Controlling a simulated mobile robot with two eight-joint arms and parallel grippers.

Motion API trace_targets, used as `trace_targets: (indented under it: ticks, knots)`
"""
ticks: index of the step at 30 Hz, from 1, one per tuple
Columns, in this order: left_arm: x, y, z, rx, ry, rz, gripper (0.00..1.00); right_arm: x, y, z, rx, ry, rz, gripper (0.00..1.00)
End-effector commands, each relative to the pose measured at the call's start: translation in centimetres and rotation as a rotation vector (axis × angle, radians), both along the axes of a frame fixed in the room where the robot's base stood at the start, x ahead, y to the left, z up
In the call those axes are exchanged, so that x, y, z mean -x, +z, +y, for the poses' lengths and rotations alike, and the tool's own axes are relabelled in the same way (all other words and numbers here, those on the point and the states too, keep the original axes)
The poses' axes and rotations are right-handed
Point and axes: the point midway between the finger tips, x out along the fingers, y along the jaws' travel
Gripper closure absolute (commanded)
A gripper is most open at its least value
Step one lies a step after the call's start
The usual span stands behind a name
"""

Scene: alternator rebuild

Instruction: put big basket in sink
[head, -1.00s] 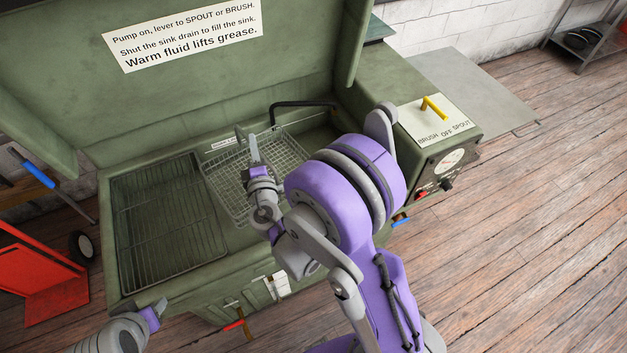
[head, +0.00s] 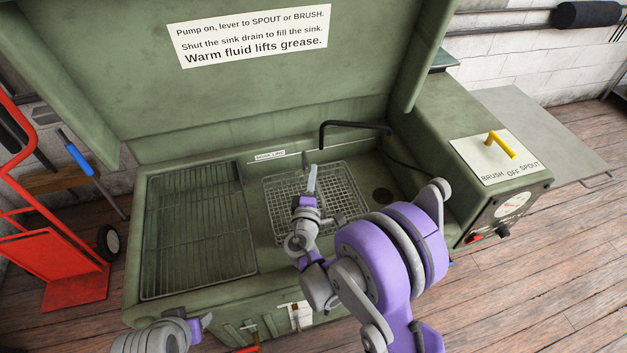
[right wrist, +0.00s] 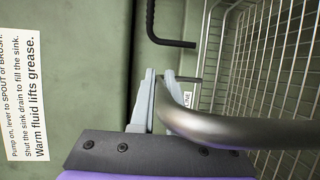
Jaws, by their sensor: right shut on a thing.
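The big wire-mesh basket (head: 345,205) is over or inside the sink basin (head: 405,215), to the right of the slatted rack. I cannot tell whether it touches the basin floor. My right gripper (head: 312,178) is shut on its handle, above the mesh. In the right wrist view, the thick grey handle (right wrist: 235,132) runs from the fingers (right wrist: 158,92), with the basket's wire side (right wrist: 285,75) at the right. My left gripper (head: 203,323) is at the sink's front left; its jaw opening is unclear.
A slatted rack (head: 195,235) fills the left side. A black spout (head: 350,123) arches over the back of the basin, and a dark drain (head: 383,196) shows at right. The raised lid (head: 270,95) stands behind. A yellow lever (head: 500,144) is on the right-hand housing.

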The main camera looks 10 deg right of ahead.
Motion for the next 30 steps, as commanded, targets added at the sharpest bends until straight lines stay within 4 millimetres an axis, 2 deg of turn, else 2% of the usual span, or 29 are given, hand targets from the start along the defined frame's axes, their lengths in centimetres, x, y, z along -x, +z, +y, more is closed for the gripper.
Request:
trace_targets:
  ticks: [3, 11, 27, 28, 30]
  knots:
    - [0.1, -0.2, 0.0, 0.0, 0.0, 0.001, 0.5, 0.0, -1.2, 0.0, 0.001, 0.0, 0.0, 1.0]
    - [0.0, -0.2, 0.0, 0.0, 0.0, 0.001, 0.5, 0.0, -1.2, 0.0, 0.001, 0.0, -0.001, 1.0]
    - [0.4, -1.4, 0.0, 0.0, 0.0, 0.007, 0.5, 0.1, -2.5, 0.0, 0.001, 0.0, 0.0, 1.0]
    - [0.4, -1.4, 0.0, 0.0, 0.0, 0.007, 0.5, 0.1, -2.6, 0.0, 0.0, 0.0, 0.001, 0.81]
    - [0.4, -1.5, 0.0, 0.0, 0.0, 0.007, 0.5, 0.1, -2.6, 0.0, 0.0, 0.001, 0.001, 0.69]
